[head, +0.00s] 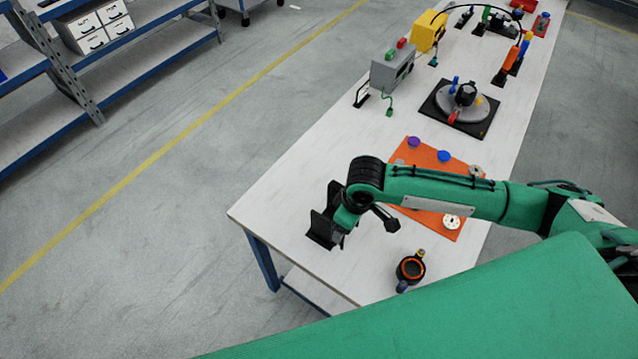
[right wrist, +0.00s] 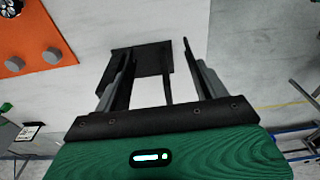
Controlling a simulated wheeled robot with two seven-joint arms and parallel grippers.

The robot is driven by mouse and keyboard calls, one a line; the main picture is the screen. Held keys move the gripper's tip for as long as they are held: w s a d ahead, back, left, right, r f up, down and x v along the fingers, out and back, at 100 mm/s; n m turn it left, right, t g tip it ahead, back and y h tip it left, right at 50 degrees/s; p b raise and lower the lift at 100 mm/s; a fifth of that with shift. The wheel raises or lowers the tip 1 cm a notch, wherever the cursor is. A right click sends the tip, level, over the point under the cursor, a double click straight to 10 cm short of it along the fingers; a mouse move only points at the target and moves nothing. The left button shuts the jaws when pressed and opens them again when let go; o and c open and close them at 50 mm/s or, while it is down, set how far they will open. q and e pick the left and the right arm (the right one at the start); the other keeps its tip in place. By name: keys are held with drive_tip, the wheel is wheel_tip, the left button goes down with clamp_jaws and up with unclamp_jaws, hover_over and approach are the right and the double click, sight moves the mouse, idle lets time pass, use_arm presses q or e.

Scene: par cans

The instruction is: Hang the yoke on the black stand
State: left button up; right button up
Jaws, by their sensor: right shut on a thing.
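The black stand (head: 318,231) is at the near left end of the white table, partly hidden by my right wrist. In the right wrist view its dark flat base (right wrist: 142,60) shows beyond the fingers. My right gripper (right wrist: 158,78) is shut on what looks like the yoke (right wrist: 190,62), a dark bracket with two arms between the grey fingers. The gripper is over the table close to the stand; contact between yoke and stand cannot be told. The black can with an orange ring (head: 411,268) stands on the table just right of the gripper. My left gripper is not in view.
An orange mat (head: 408,155) with several small round parts lies behind my right arm. Farther back are a black turntable base (head: 445,117), a grey box (head: 391,69) and a yellow box (head: 427,32). The table's left edge is close to the stand.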

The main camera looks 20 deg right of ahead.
sight(320, 231)
drive_tip(key=w+a+r+n+p, duration=0.1)
drive_tip(key=r+n, duration=0.1)
drive_tip(key=n, duration=0.3)
drive_tip(key=w+a+r+n+g+p, duration=0.1)
drive_tip(key=w+r+n, duration=0.1)
drive_tip(key=n, duration=0.2)
drive_tip(key=w+a+r+n+p, duration=0.1)
drive_tip(key=a+r+n, duration=0.1)
drive_tip(key=n, duration=0.3)
drive_tip(key=shift+w+a+n+g, duration=0.1)
drive_tip(key=shift+w+n+g, duration=0.15)
drive_tip(key=shift+n+g, duration=0.05)
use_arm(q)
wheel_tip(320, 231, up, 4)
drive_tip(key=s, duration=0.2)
use_arm(e)
drive_tip(key=f+n+b, duration=0.2)
drive_tip(key=n+b, duration=0.1)
drive_tip(key=shift+w+a+f+b, duration=0.35)
drive_tip(key=shift+w+a+f, duration=0.05)
drive_tip(key=shift+f, duration=0.7)
drive_tip(key=shift+f+b, duration=2.1)
drive_tip(key=shift+f, duration=2.9)
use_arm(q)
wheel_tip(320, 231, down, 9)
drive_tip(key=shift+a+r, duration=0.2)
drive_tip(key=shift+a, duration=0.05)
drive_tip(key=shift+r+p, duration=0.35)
